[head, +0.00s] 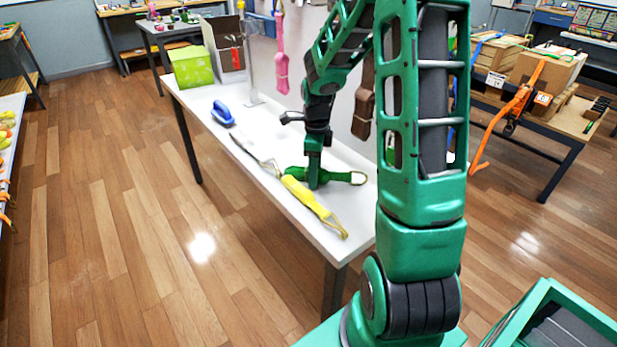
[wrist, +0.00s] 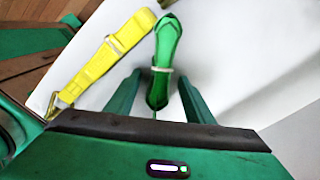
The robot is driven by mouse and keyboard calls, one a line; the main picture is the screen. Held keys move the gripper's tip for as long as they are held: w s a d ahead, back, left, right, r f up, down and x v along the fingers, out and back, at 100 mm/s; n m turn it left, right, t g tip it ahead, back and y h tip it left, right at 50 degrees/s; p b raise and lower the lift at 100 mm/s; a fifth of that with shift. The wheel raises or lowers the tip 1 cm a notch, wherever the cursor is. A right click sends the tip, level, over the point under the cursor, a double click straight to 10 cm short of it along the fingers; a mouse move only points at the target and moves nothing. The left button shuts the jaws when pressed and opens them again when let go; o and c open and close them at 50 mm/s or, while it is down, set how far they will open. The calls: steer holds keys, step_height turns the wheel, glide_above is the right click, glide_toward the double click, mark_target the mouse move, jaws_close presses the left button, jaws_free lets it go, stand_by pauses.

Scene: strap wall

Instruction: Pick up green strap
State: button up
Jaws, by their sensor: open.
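The green strap (head: 338,176) lies bundled on the white table, with a metal ring at its right end in the head view. In the wrist view the green strap (wrist: 163,60) is a folded bundle with a pale band around it, and its near end lies between my fingers. My gripper (head: 314,184) points down over the strap and hides part of it. In the wrist view my gripper (wrist: 156,92) is open, with one finger on each side of the strap. I cannot tell whether the fingers touch it.
A yellow strap (head: 308,199) with metal ends lies close beside the green one, near the table's front edge. Pink (head: 281,60) and brown (head: 363,100) straps hang behind.

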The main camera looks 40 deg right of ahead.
jaws_close()
steer(key=shift+r, duration=0.15)
